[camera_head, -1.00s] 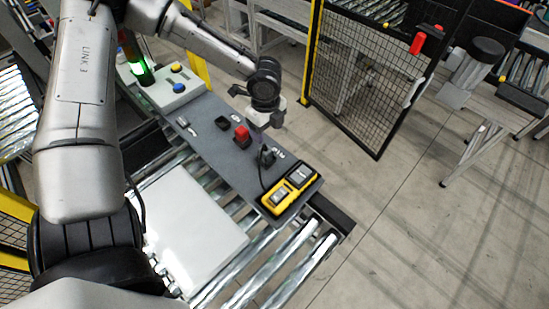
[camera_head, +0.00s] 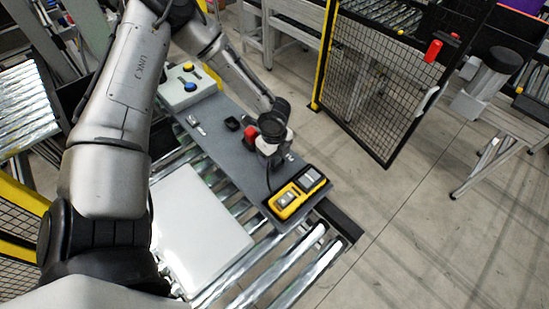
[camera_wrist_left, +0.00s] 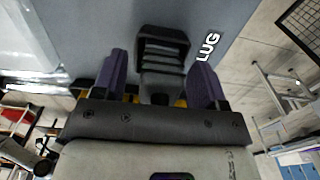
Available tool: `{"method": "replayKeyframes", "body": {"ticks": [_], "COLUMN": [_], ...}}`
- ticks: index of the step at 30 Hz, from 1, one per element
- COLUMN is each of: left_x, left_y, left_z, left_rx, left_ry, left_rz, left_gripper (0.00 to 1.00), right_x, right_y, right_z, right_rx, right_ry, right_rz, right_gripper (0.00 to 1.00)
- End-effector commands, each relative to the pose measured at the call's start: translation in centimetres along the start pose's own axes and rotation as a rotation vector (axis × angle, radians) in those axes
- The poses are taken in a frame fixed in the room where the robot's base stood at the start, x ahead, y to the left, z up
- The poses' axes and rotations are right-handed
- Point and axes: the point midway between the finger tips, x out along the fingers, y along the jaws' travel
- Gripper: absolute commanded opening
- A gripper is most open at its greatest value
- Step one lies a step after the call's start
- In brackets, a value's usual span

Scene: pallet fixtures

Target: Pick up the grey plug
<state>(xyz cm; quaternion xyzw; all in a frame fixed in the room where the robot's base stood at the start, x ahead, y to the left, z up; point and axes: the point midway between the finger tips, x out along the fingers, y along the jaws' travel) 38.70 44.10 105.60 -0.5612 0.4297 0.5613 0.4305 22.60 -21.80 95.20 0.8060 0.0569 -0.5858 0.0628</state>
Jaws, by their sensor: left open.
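The grey plug (camera_wrist_left: 162,50) is a dark, ribbed block in the left wrist view. It lies between the two purple fingers of my left gripper (camera_wrist_left: 160,66), with the end of the printed word "LUG" beside it on the grey board. The fingers are apart, one on each side, and a gap shows along the plug's left side. In the head view my left gripper (camera_head: 273,147) is over the near half of the board and hides the plug. My right gripper is not seen.
The grey board (camera_head: 228,160) lies on a roller conveyor. It carries a yellow device (camera_head: 297,193), a red block (camera_head: 250,135), a small black part (camera_head: 233,124) and a silver piece (camera_head: 197,125). A button box (camera_head: 187,88) stands at its far end. A pale plate (camera_head: 200,235) lies left.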

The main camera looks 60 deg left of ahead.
Motion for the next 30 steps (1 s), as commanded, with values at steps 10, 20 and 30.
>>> {"method": "replayKeyframes", "body": {"ticks": [10,20,30], "left_x": [0.40,0.39,0.37], "left_y": [0.00,0.00,-0.01], "left_z": [-0.02,-0.02,-0.03], "left_rx": [0.000,0.000,0.000], "left_ry": [0.000,0.000,0.001], "left_rz": [0.000,0.000,-0.001], "left_gripper": [0.65,0.33,0.11], "right_x": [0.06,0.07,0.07], "right_y": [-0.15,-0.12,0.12], "right_z": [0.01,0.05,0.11], "right_rx": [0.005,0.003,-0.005], "right_ry": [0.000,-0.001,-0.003], "right_rz": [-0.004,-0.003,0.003], "right_gripper": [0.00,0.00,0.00]}}
